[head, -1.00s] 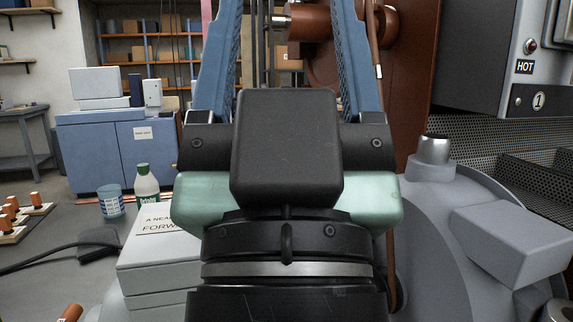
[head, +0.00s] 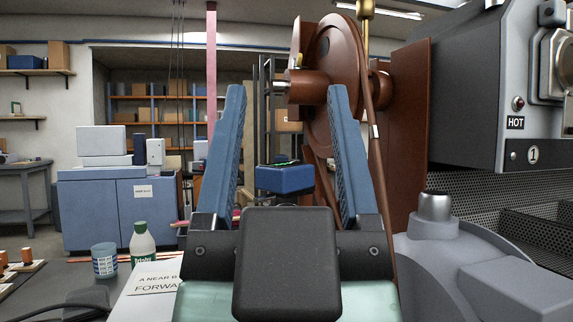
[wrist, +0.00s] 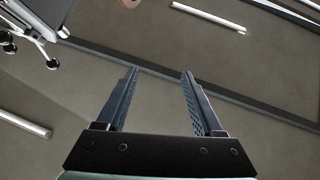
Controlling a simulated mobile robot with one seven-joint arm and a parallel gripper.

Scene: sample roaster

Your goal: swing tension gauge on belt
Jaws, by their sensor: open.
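A brown belt (head: 369,120) runs over a large brown pulley wheel (head: 337,75) on a shaft, right of centre in the head view. A small white mark (head: 375,131) sits on the belt. A brass fitting (head: 366,9) shows at the top edge, by the belt; I cannot tell whether it is the tension gauge. My gripper (head: 288,92) is open and empty, its two blue fingers pointing up. The right finger overlaps the pulley and lower belt in the picture; contact cannot be told. The wrist view shows the fingers (wrist: 159,72) apart with nothing between them.
A grey machine body (head: 445,255) and a dark housing marked HOT (head: 470,95) stand at right. A blue box (head: 285,179) shows behind my gripper. A bottle (head: 142,243) and a blue-white tub (head: 104,260) stand at lower left. A blue cabinet (head: 120,210) is farther back.

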